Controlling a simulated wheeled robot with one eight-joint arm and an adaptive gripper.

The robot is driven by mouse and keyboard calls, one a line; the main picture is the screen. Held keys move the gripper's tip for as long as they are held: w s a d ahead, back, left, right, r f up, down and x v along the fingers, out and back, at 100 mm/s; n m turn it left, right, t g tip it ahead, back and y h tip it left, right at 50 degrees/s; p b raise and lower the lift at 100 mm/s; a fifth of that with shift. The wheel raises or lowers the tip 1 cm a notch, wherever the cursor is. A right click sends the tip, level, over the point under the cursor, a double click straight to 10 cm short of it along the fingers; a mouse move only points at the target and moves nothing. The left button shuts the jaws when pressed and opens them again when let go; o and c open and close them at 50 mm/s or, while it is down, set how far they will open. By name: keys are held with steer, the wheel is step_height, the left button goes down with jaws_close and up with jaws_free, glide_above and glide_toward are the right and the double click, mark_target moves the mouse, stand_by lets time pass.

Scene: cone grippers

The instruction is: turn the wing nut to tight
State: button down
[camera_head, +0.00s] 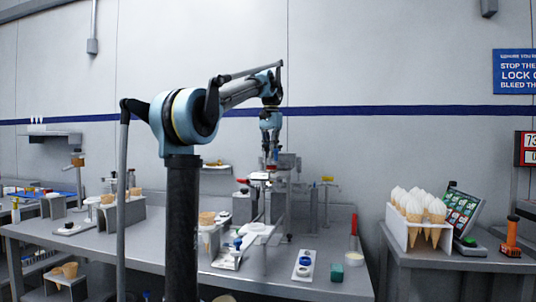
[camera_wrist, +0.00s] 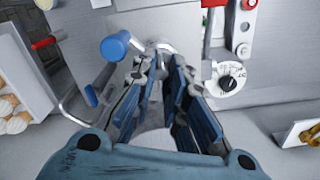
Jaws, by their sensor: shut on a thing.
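My gripper (camera_wrist: 162,68) reaches toward a grey machine front in the wrist view, its blue-padded fingers closing in at the tips. They are shut on a small grey metal piece, which I take to be the wing nut (camera_wrist: 155,44); the fingers cover most of it, so its angle is unclear.
A blue-handled lever (camera_wrist: 115,45) stands close to the left of my fingers. A dial (camera_wrist: 228,78) and a red-handled lever (camera_wrist: 212,12) are to the right. A cone tray (camera_wrist: 15,100) lies at far left.

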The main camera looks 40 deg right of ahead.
steer(key=shift+w+m, duration=0.15)
steer(key=shift+m, duration=0.35)
steer(key=c, duration=1.5)
jaws_free()
steer(key=shift+c, duration=0.2)
